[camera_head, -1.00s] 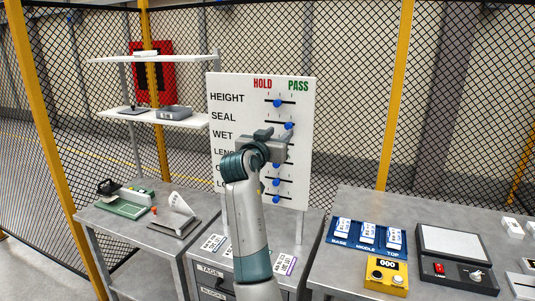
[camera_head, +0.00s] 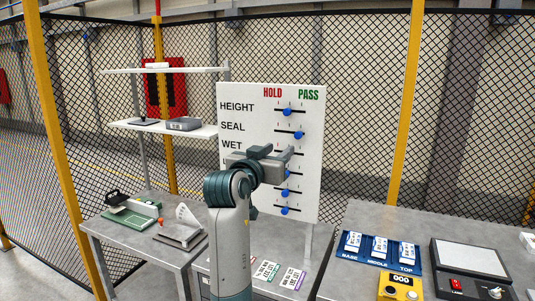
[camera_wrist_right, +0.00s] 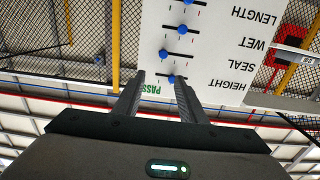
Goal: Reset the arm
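My right arm reaches up in front of the white board in the head view. My right gripper (camera_head: 276,154) is open and empty, in front of the WET row area. The right wrist view shows its two fingers (camera_wrist_right: 157,98) spread, with the board beyond them. The white board (camera_head: 233,180) has labelled rows with blue knobs on sliders. The HEIGHT knob (camera_head: 287,111) is near the middle and the SEAL knob (camera_head: 299,135) sits toward PASS. The gripper and arm hide part of the lower rows. My left gripper is not in view.
A bench (camera_head: 368,213) on the right holds a blue label tray (camera_head: 355,258), a yellow counter box (camera_head: 388,292) and a grey-topped device (camera_head: 468,258). A left table (camera_head: 110,235) carries a green device (camera_head: 128,217). Mesh fencing stands behind.

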